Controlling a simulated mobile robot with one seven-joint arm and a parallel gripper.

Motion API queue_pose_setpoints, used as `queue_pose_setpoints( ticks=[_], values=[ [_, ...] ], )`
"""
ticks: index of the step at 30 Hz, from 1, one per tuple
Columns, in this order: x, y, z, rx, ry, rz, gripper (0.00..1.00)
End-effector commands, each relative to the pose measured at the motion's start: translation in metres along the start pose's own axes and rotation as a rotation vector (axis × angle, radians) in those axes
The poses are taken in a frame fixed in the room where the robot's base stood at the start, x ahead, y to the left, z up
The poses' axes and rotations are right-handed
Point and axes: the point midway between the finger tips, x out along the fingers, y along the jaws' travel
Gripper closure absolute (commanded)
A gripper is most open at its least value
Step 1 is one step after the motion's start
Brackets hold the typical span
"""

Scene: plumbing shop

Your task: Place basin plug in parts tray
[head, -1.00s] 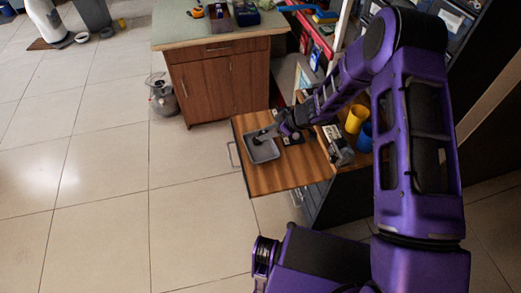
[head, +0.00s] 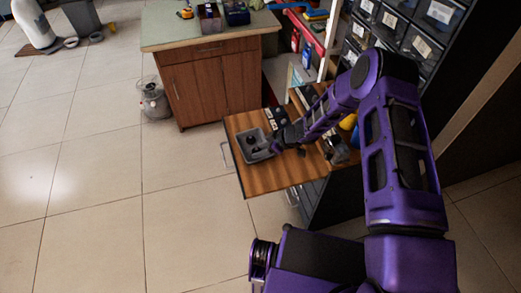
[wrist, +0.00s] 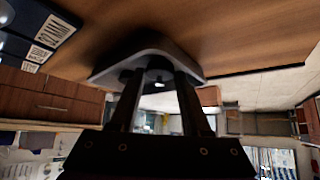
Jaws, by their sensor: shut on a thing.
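The grey parts tray (head: 243,152) stands on the wooden top, near its left edge, with dark items inside that are too small to tell apart. My gripper (head: 268,146) is low at the tray's right side and reaches in over its rim. In the wrist view my fingers (wrist: 158,78) are a little apart, shut on a dark round piece (wrist: 158,66) that looks like the basin plug. The tray's pale rim (wrist: 100,76) surrounds it there. Another dark round shape (wrist: 125,75) shows beside the left finger. I cannot tell whether the plug touches the tray floor.
The wooden top (head: 262,180) has bare room in front of the tray. Black labelled items (head: 274,119) lie behind it. A metallic object (head: 336,150), a yellow cup (head: 348,121) and a blue cup (head: 365,128) stand to the right. A brown cabinet (head: 212,85) is behind.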

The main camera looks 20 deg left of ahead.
Motion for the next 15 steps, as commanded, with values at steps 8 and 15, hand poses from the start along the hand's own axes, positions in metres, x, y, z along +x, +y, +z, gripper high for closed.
queue_pose_setpoints(
  ticks=[8,15],
  values=[
    [0.0020,-0.0003,0.0020,0.000,0.000,-0.001,0.40],
    [0.0014,-0.0003,0.0015,0.000,0.000,-0.001,0.40]
  ],
)
